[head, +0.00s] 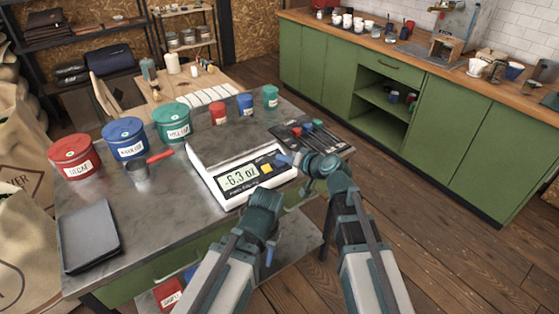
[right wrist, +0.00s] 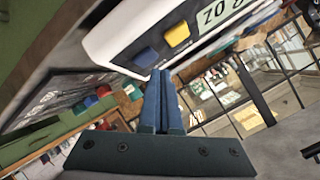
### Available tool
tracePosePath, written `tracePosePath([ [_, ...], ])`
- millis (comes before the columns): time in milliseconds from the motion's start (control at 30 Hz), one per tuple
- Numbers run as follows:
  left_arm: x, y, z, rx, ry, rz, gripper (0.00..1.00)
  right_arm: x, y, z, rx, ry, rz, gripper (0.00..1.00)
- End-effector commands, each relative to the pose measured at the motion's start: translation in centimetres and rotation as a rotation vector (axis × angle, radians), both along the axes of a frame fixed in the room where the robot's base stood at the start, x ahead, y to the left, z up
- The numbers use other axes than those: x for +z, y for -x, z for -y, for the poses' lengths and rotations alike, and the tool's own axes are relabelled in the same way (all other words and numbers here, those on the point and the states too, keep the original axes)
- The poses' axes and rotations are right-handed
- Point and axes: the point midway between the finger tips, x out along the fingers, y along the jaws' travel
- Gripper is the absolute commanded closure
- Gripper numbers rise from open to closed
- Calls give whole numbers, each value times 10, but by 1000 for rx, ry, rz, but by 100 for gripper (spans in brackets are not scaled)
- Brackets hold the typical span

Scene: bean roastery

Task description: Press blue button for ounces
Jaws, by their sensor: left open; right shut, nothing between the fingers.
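The white scale (head: 212,160) stands on the grey worktop, its display (head: 240,178) reading -6.3 oz. Its yellow button (head: 266,168) shows beside the display. In the right wrist view the blue button (right wrist: 146,57) sits next to the yellow button (right wrist: 177,36). My right gripper (head: 284,159) is shut and empty, its blue fingertips at the panel's right end. In the right wrist view those fingertips (right wrist: 160,74) lie close by the blue button; I cannot tell whether they touch it. My left gripper (head: 268,254) is open, lower, in front of the worktop's near edge.
A dark tray (head: 338,145) with small coloured-topped items lies right of the scale. Red (head: 74,157), blue (head: 124,140) and green (head: 172,122) tubs stand behind. A scoop with a red handle (head: 160,156) and a grey flat case (head: 90,238) are at left.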

Motion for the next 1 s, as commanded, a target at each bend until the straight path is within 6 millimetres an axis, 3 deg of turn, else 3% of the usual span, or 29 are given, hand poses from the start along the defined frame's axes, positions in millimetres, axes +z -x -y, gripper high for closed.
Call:
tracePosePath([
  [367,4,0,0,0,0,0,50,4,1,1,0,0,0,100],
  [800,43,0,0,0,0,0,50,43,11,8,0,-1,-1,100],
  [1000,48,0,0,0,0,0,50,48,13,10,0,-1,-1,100],
])
